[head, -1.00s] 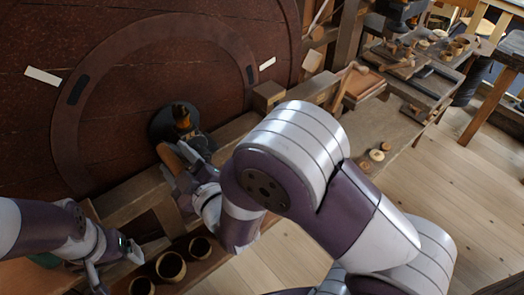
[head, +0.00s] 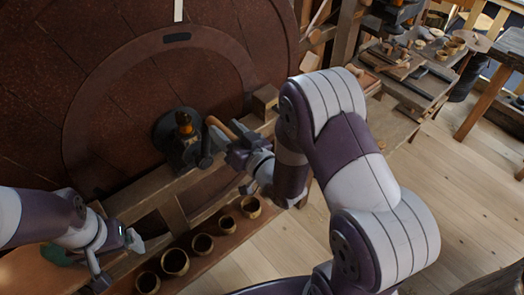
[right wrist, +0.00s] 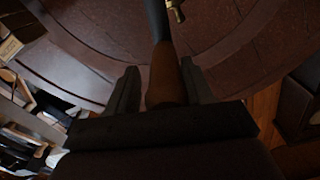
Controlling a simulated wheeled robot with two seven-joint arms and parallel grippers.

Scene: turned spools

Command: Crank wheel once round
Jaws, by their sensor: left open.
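The big dark red wheel (head: 100,90) fills the left of the head view, with a white mark (head: 178,10) and a dark mark (head: 177,37) at its top. Its hub (head: 184,125) stands out in front, with a dark crank arm (head: 206,147) to the right. My right gripper (head: 228,140) is shut on the wooden crank handle (head: 219,127), right of the hub. In the right wrist view the handle (right wrist: 165,75) lies between both fingers. My left gripper (head: 118,262) is open and empty at lower left, apart from the wheel.
A wooden beam (head: 150,193) runs below the wheel. Several turned cups (head: 202,244) stand in a row on a low board in front. A bench with tools and spools (head: 405,65) is at the back right. The plank floor (head: 455,185) is clear at right.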

